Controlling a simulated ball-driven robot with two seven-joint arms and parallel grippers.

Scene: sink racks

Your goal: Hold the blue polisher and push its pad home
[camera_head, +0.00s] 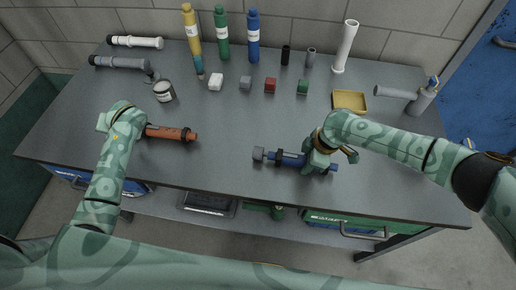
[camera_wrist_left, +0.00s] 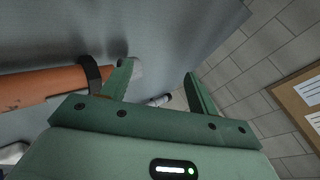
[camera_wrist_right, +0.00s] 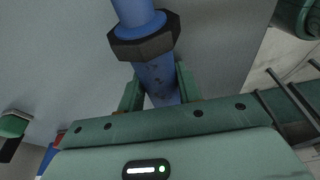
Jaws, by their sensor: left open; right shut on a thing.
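The blue polisher (camera_head: 290,160) lies level near the front of the bench, with a grey block-like pad (camera_head: 259,154) at its left end and a dark collar beside it. Whether the pad is fully seated cannot be told. My right gripper (camera_head: 318,162) is shut around the polisher's body. In the right wrist view the blue body (camera_wrist_right: 158,78) runs between the fingers, below a black collar (camera_wrist_right: 145,38); the pad is out of that view. My left gripper (camera_wrist_left: 158,75) is open and empty beside an orange tool (camera_wrist_left: 45,88), away from the polisher.
The orange tool (camera_head: 170,133) lies at the left, partly under my left arm. Bottles (camera_head: 222,35), small coloured blocks (camera_head: 270,86), a yellow tray (camera_head: 350,101), a tin (camera_head: 164,91) and pipes stand further back. The bench between the two tools is clear.

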